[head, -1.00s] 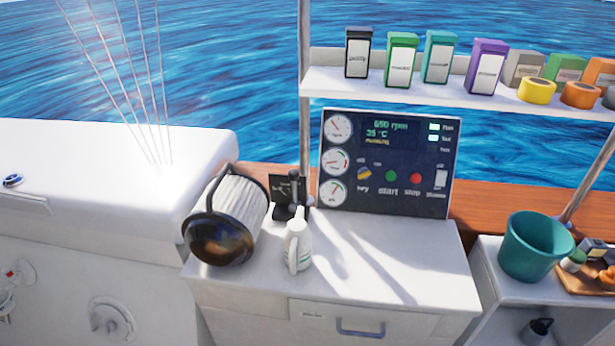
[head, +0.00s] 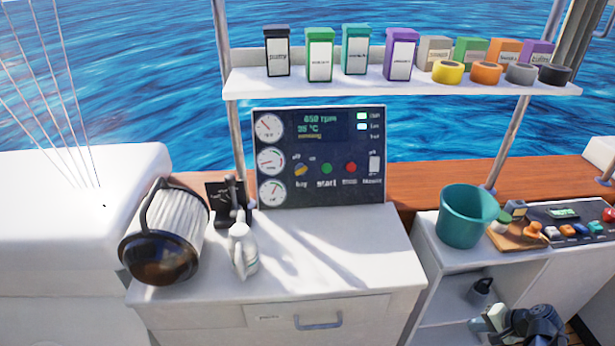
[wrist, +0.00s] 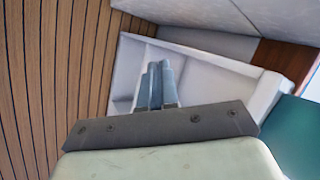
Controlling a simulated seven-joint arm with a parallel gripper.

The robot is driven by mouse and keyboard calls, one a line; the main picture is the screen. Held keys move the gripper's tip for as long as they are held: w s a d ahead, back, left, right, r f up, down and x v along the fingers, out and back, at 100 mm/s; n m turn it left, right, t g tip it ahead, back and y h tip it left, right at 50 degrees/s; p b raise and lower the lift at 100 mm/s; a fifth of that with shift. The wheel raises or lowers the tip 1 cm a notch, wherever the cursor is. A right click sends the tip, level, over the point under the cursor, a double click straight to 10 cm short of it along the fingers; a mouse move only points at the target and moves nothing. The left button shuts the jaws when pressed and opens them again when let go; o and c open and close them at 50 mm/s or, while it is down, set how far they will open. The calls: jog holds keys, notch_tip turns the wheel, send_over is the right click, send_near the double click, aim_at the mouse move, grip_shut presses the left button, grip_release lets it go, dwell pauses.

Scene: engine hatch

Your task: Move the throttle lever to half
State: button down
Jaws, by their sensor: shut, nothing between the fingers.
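The throttle lever (head: 232,193) is a dark upright handle on a small black base at the left of the control panel, in the head view. A white jug-like container (head: 242,250) stands right in front of it and hides part of the base. The lever looks close to upright, but its exact setting is too small to tell. My gripper (wrist: 158,84) shows in the wrist view with its two grey fingers together and nothing held. It is far from the lever, over the deck by a white shelf unit.
A large pleated filter (head: 168,235) lies left of the lever. A teal bucket (head: 466,215) stands on the right-hand shelf unit (head: 445,275). The cabinet top right of the jug is clear.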

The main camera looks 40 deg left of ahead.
jog(key=w+a+r+t+y, duration=0.1)
jog(key=w+a+r, duration=0.15)
jog(key=r, duration=0.35)
jog(key=w+a+r+t+y, duration=0.1)
jog(key=w+a+r, duration=0.1)
jog(key=w+r, duration=0.3)
jog(key=w+a+r+n+g+y, duration=0.1)
jog(key=a+r+n+y, duration=0.1)
jog(key=a+r, duration=0.7)
notch_tip(320, 180, up, 10)
jog(key=n+g+y, duration=0.3)
jog(key=n+g, duration=0.5)
jog(key=g, duration=0.4)
send_over(233, 195)
jog(key=w+v, duration=0.1)
jog(key=v, duration=0.4)
jog(key=shift+s+a+f, duration=0.3)
jog(key=shift+a+f, duration=0.05)
jog(key=shift+a, duration=0.05)
jog(key=shift+s+a, duration=0.1)
